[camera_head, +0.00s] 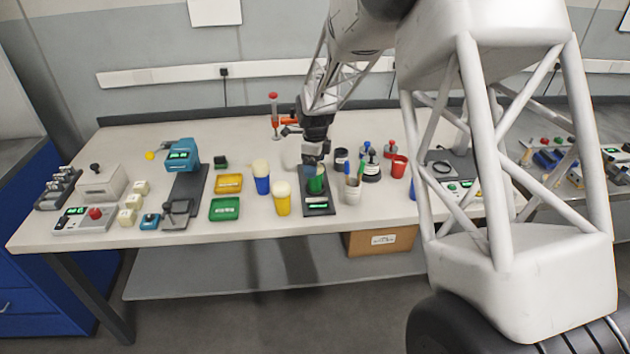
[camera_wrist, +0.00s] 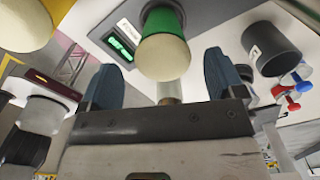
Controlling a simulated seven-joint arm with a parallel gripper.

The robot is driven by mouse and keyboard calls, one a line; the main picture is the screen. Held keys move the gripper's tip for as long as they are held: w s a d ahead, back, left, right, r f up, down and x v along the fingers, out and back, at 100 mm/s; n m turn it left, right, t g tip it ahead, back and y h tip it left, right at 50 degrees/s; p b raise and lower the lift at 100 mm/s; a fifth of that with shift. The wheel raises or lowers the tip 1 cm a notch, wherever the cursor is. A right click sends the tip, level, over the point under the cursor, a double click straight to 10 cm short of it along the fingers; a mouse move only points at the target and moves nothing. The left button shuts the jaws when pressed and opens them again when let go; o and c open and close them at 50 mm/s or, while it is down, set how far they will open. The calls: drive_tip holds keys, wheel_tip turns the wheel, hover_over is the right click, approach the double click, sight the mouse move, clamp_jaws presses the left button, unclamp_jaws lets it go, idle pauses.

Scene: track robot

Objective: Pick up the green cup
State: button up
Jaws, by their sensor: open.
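The green cup (camera_head: 316,184) stands on a dark scale (camera_head: 318,209) with a lit green display, near the front middle of the table. In the wrist view the green cup (camera_wrist: 167,18) shows a rounded cream top. My gripper (camera_head: 314,160) is just above and behind the cup in the head view and hides part of its top. In the wrist view my gripper (camera_wrist: 160,68) is open, with its two blue-grey fingers apart. The cup lies ahead of the gap between the fingertips, and nothing is held.
Yellow cup (camera_head: 282,199) and blue cup (camera_head: 262,181), both cream-topped, stand left of the scale. A pale container (camera_head: 353,190) with upright items stands close on its right. A dark cylinder (camera_wrist: 272,48) and a red cup (camera_head: 399,166) are further right. Green and yellow trays lie left.

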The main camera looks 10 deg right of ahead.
drive_tip(key=shift+w+f, duration=0.15)
drive_tip(key=shift+f, duration=1.85)
drive_tip(key=c, duration=1.1)
drive_tip(key=shift+r, duration=0.15)
drive_tip(key=shift+r, duration=1.45)
drive_tip(key=shift+s+r, duration=0.2)
drive_tip(key=shift+r, duration=0.1)
drive_tip(key=s, duration=0.5)
drive_tip(key=s+d+r, duration=0.1)
drive_tip(key=s, duration=0.9)
drive_tip(key=shift+s+d+r, duration=0.15)
drive_tip(key=shift+s+d, duration=0.1)
drive_tip(key=shift+d, duration=0.1)
